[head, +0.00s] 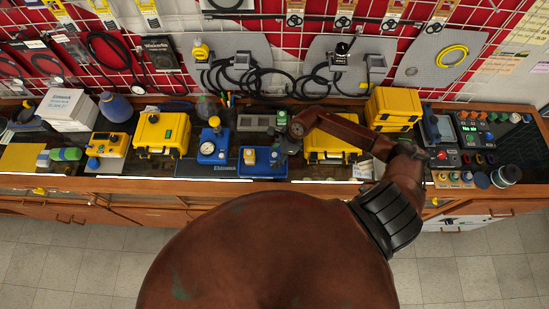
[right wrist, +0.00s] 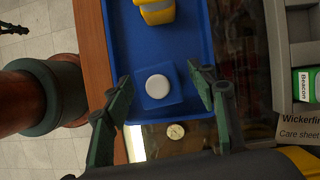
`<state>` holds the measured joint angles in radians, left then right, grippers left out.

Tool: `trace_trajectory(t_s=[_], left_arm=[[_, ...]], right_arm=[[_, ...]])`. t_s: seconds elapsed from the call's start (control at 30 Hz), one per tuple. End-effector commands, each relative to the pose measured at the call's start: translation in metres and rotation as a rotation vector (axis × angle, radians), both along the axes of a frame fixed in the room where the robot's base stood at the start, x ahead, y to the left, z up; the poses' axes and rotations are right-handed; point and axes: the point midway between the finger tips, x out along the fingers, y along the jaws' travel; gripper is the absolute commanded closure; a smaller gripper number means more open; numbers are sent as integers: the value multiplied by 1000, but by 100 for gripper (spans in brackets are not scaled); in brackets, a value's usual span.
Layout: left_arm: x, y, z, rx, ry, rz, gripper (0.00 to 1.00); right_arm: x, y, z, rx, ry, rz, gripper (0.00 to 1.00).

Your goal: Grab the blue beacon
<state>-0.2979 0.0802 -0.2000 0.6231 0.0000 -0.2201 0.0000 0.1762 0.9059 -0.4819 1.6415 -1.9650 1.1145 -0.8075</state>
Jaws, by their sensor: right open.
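The blue beacon (right wrist: 158,88), a small blue block with a round white top, sits on a blue tray (right wrist: 190,40) in the right wrist view. My right gripper (right wrist: 160,74) is open, with one green finger to each side of the beacon and a gap on both sides. In the head view the blue tray (head: 263,170) lies on the bench, and my right gripper (head: 289,143) is over its right side. The beacon is hard to make out there. My left gripper is not in view.
A yellow-topped item (right wrist: 157,10) stands on the same tray. A blue pressure device (head: 213,146) is left of the tray, and a yellow case (head: 330,152) is right of it. A green-and-white Beacon box (right wrist: 308,85) sits in a grey holder.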

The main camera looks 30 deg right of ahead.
Motion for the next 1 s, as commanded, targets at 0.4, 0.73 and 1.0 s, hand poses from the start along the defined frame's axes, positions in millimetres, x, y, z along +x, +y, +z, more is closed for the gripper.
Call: trace_trajectory(t_s=[0.4,0.73,1.0], left_arm=[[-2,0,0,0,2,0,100],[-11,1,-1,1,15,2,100],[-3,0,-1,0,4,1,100]], right_arm=[[1,0,0,0,-1,2,62],[1,0,0,-1,-2,1,85],[1,0,0,0,-2,1,96]])
